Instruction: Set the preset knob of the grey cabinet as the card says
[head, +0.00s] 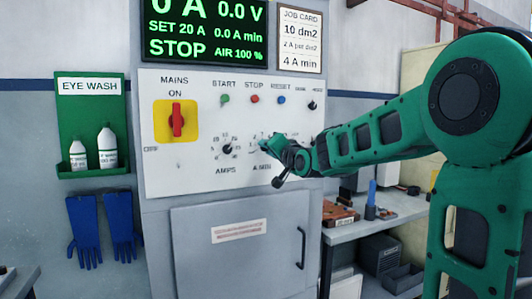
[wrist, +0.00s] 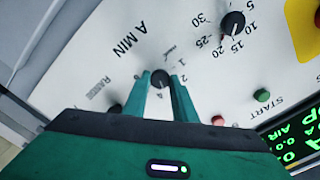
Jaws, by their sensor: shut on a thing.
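The grey cabinet (head: 160,225) has a white panel (head: 200,185). Its A MIN knob (wrist: 161,75) is black and sits between the two fingertips of my gripper (wrist: 162,82), which is shut on it. A small 4 shows just below the knob in the wrist view, with 1 and 2 to its right; I cannot read the pointer surely. In the head view my gripper (head: 276,146) hides this knob. The job card (head: 300,40) reads 10 dm2, 2 A per dm2, 4 A min. The display (head: 205,30) reads SET 20 A, 0.0 A min, STOP.
The AMPS knob (head: 227,149) is left of my gripper; it also shows in the wrist view (wrist: 232,23). The red MAINS switch (head: 176,120) and START (head: 225,99), STOP (head: 254,99) and RESET (head: 281,100) buttons are nearby. A bench (head: 375,223) stands at right.

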